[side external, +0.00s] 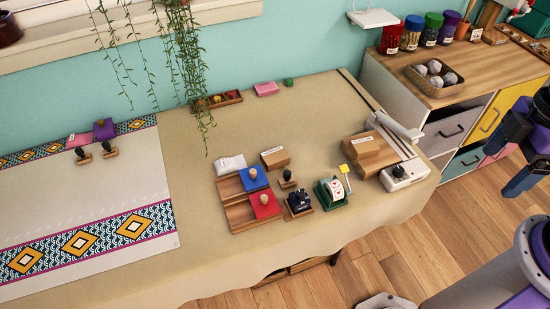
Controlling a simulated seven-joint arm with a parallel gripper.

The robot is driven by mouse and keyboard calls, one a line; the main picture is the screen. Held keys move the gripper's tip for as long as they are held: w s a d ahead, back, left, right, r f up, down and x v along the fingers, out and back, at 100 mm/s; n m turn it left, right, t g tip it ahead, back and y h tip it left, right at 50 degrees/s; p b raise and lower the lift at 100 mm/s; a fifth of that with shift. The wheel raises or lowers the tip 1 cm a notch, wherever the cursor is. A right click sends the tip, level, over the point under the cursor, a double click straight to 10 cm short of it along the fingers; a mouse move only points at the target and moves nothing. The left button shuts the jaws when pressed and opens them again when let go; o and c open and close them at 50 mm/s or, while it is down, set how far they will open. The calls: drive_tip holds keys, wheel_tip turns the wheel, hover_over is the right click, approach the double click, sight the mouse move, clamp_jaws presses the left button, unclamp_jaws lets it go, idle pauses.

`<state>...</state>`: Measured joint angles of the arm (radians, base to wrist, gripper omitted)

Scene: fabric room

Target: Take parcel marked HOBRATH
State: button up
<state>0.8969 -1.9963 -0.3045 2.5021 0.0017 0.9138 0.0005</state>
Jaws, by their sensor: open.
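Two brown cardboard-like parcels with white labels are on the cloth-covered table. The smaller parcel (275,159) lies behind the stamp tray. The larger parcel (372,151), which looks like one box on top of another, sits at the right by the paper trimmer. The print on both labels is too small to read, so I cannot tell which is marked HOBRATH. My gripper (519,186) is at the right edge, high and well away from both parcels. It is open and empty, and partly cut off by the frame.
A wooden tray (236,217) holds blue and red stamp pads. A black stamper (299,202), a green-based device (332,191) and a white pouch (229,164) stand nearby. Plants hang at the back left.

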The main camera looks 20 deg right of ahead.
drive_tip(key=m+t, duration=0.4)
drive_tip(key=m, duration=0.8)
hover_over(274, 153)
drive_tip(key=s, duration=0.3)
drive_tip(key=f, duration=2.5)
drive_tip(key=shift+s+d, duration=0.2)
drive_tip(key=shift+w+x, duration=0.15)
drive_tip(key=shift+x, duration=1.5)
drive_tip(key=shift+w+x, duration=0.1)
drive_tip(key=shift+x, duration=1.55)
drive_tip(key=shift+a+r, duration=0.15)
drive_tip(key=shift+r, duration=0.05)
drive_tip(key=c, duration=0.7)
